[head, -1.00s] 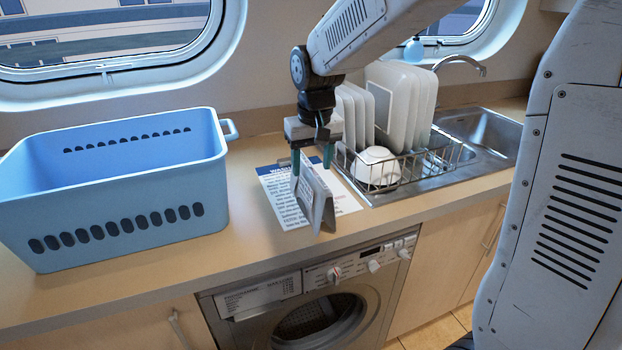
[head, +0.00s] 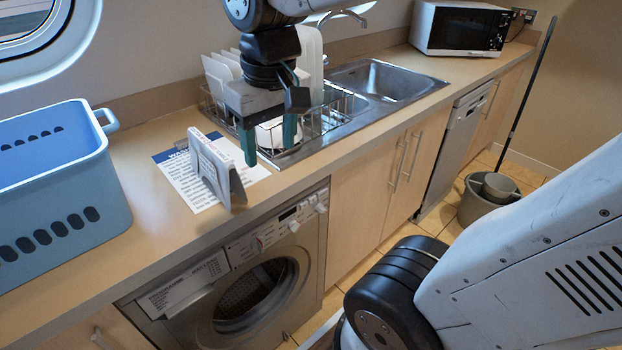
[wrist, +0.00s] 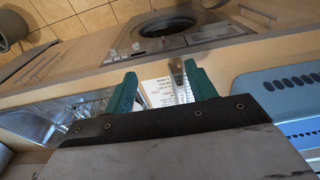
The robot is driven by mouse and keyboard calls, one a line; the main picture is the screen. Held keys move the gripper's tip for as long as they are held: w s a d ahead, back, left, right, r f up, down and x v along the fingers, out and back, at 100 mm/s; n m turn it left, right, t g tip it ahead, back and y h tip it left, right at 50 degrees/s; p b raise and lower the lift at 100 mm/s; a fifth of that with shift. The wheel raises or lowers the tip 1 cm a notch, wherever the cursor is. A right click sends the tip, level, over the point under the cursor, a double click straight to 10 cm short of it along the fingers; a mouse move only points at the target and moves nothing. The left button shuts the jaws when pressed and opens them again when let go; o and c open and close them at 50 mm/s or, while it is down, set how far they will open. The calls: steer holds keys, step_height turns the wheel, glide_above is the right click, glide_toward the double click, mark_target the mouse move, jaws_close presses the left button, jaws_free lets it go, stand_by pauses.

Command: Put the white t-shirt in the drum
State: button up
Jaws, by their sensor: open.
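No white t-shirt shows in any view. The drum opening also shows at the top of the wrist view (wrist: 168,24). My gripper (head: 270,142) is open and empty, with green fingers pointing down above the counter, in front of the dish rack. In the wrist view the fingers (wrist: 158,90) stand apart. The inside of the blue basket (head: 62,220) is only partly visible, and I see no cloth in it.
A folded standing sign (head: 212,168) sits on a printed sheet (head: 178,172) beside my gripper. A dish rack (head: 325,122) with plates and a bowl stands by the sink (head: 385,80). A microwave (head: 460,28) is at the back right. A bucket (head: 482,205) with a mop stands on the floor.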

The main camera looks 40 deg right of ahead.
steer(key=s+f, duration=0.3)
steer(key=s, duration=0.6)
steer(key=shift+d, duration=0.3)
steer(key=shift+s, duration=0.1)
